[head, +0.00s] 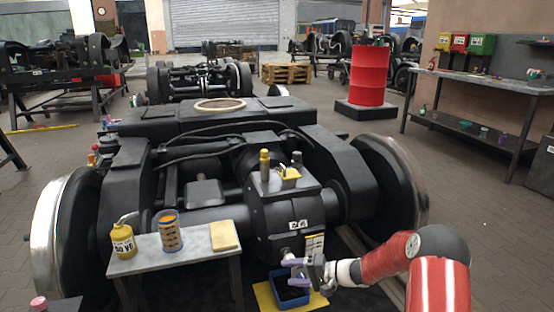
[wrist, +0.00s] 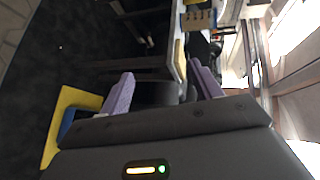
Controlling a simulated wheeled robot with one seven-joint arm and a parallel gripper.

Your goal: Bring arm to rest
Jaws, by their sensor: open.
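My red and grey arm (head: 420,260) reaches in from the lower right of the head view. My gripper (head: 294,270) has two pale purple fingers, spread apart, in front of the bogie's gearbox (head: 285,215). In the wrist view, my gripper (wrist: 162,76) is open, and I see nothing held between its fingers. A blue bin (head: 290,295) on a yellow mat (head: 266,296) is low, just below the gripper in the head view. The bin (wrist: 68,122) and mat (wrist: 60,115) also show at the left of the wrist view, partly hidden by the gripper body.
A small bench (head: 190,245) at the left front bears a yellow oil can (head: 123,241), a container (head: 168,232) and a yellow pad (head: 224,236). The bogie's right wheel (head: 400,185) stands close behind my arm. A red drum (head: 369,75) and a workbench (head: 480,75) are farther back.

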